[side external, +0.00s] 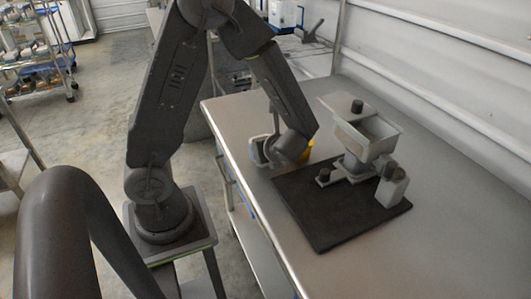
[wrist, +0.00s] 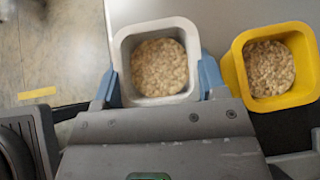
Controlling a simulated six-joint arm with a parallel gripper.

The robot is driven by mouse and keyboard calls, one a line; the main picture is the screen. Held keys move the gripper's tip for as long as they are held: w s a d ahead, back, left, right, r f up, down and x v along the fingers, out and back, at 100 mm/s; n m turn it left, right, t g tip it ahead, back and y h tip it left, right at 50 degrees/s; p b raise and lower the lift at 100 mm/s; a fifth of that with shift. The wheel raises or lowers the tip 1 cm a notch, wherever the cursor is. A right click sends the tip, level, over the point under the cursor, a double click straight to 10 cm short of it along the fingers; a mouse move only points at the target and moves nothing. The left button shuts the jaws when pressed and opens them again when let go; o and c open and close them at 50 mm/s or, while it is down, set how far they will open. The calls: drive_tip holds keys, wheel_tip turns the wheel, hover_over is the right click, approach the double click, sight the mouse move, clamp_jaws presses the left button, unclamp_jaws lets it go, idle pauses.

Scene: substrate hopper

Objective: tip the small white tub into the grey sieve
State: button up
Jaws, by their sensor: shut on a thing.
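The small white tub (wrist: 122,68) is between the two blue fingers of my gripper (wrist: 160,82) in the wrist view. My gripper is shut on it from both sides. The tub looks upright and holds pale, grainy material. In the side view the white tub (side external: 257,151) shows at the table's left edge, partly hidden by my wrist. The grey sieve (side external: 366,136) looks like a wide funnel-shaped vessel on a stand, to the right of my gripper and apart from it. Its inside is hard to make out, and it is out of the wrist view.
A yellow tub (wrist: 240,82) with similar grainy material stands right of the white tub, mostly hidden in the side view. A dark mat (side external: 310,215) lies under the sieve stand. A pale block with a dark knob (side external: 391,190) stands at its right. The near table is clear.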

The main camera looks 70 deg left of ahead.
drive_tip(key=shift+r, duration=2.3)
